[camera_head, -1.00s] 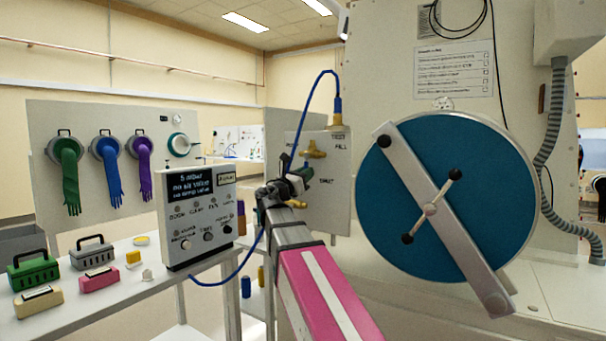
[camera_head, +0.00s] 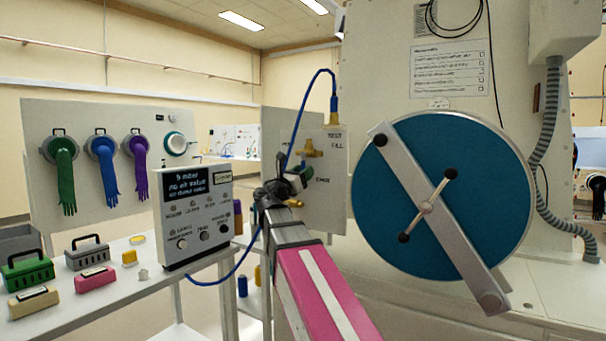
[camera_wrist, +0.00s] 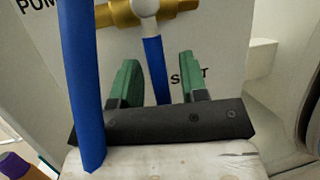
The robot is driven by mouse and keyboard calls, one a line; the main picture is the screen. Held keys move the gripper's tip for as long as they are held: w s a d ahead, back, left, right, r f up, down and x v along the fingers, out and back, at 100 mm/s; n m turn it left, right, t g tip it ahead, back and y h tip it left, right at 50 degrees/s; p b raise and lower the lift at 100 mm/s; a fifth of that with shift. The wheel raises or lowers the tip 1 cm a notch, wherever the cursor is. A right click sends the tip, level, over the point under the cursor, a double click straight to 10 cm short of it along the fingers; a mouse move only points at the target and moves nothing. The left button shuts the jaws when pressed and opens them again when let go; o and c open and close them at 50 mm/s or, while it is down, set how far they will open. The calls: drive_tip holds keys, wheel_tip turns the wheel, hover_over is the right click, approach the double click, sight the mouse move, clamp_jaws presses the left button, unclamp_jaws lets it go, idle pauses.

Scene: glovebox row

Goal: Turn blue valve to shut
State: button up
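The blue valve shows in the wrist view as a blue lever (camera_wrist: 155,68) hanging down, slightly tilted, from a white hub on a brass body (camera_wrist: 178,8). My gripper (camera_wrist: 160,75) is open, with one green finger on each side of the lever and gaps between. The lever's lower end is hidden behind the gripper's dark bar. A partly hidden label, "S..T" (camera_wrist: 188,77), is by the right finger.
A blue hose (camera_wrist: 80,80) passes close to the left finger in the wrist view. A large blue disc with a grey bar (camera_head: 440,215) stands to the right of my arm. A control box (camera_head: 197,210) on a bench (camera_head: 120,300) is at the left.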

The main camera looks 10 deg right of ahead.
drive_tip(key=v, duration=1.1)
drive_tip(key=shift+w, duration=0.1)
idle(0.4)
drive_tip(key=d+f+m+g+y, duration=0.2)
drive_tip(key=d+f+m+y, duration=0.1)
drive_tip(key=f, duration=0.7)
drive_tip(key=d+f+m+g+y, duration=0.2)
drive_tip(key=f+m, duration=0.2)
drive_tip(key=f, duration=0.6)
drive_tip(key=d+f+m+g+y, duration=0.2)
drive_tip(key=d+f+m+y, duration=0.1)
drive_tip(key=f, duration=0.8)
drive_tip(key=s+a+f+m+g+y, duration=0.1)
drive_tip(key=s+f+m+g+y, duration=0.1)
drive_tip(key=f, duration=0.6)
drive_tip(key=s+a+f+m+g+y, duration=0.1)
drive_tip(key=s+f+m+g+y, duration=0.1)
drive_tip(key=s+f+m+y, duration=0.3)
drive_tip(key=s+a+f+m+g+y, duration=0.2)
drive_tip(key=s+f+m, duration=0.3)
drive_tip(key=f, duration=0.8)
drive_tip(key=m+y, duration=0.1)
drive_tip(key=m, duration=0.1)
drive_tip(key=shift+s+m+g+y, duration=0.25)
drive_tip(key=shift+m+g+y, duration=0.05)
drive_tip(key=shift+m, duration=0.1)
